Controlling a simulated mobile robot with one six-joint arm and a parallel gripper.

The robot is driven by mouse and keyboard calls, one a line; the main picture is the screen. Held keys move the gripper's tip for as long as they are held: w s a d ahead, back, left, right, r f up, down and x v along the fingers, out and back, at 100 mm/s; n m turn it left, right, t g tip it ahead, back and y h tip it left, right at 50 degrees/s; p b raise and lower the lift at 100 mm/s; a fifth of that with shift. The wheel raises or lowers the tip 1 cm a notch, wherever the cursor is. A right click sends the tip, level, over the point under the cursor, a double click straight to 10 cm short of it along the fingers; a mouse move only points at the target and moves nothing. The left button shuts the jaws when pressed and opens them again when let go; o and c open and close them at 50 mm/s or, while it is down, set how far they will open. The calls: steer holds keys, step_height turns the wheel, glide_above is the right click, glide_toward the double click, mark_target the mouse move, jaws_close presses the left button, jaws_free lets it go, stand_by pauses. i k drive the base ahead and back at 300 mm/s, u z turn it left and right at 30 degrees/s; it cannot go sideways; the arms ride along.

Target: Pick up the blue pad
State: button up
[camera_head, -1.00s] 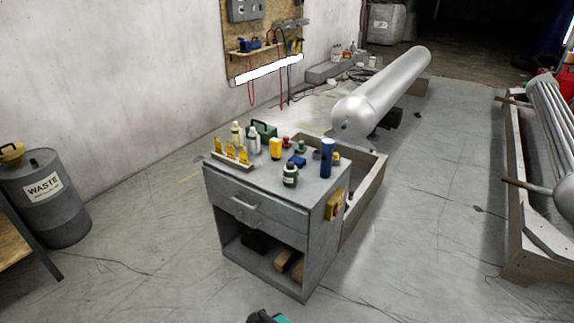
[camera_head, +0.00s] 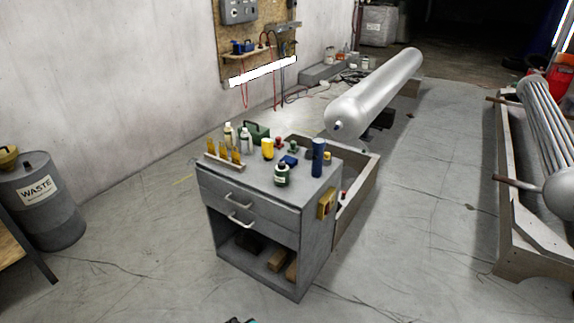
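A small blue block-like item (camera_head: 289,160), which looks like the blue pad, lies on top of the grey drawer cabinet (camera_head: 262,180). It sits behind a dark green bottle (camera_head: 281,176) and left of a tall blue cylinder (camera_head: 318,157). A dark and teal tip of my arm (camera_head: 243,321) just shows at the bottom edge, in front of the cabinet and well apart from the pad. Its fingers cannot be made out clearly.
The cabinet top also holds a rack of amber bottles (camera_head: 222,157), pale bottles, a yellow container (camera_head: 267,149) and a green box (camera_head: 256,132). A wooden-sided crate (camera_head: 358,185) stands behind the cabinet. A waste drum (camera_head: 42,205) is at left. Floor in front is clear.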

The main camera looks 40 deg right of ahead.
mark_target(291, 161)
steer(key=z, duration=0.05)
steer(key=i, duration=1)
steer(key=u, duration=0.05)
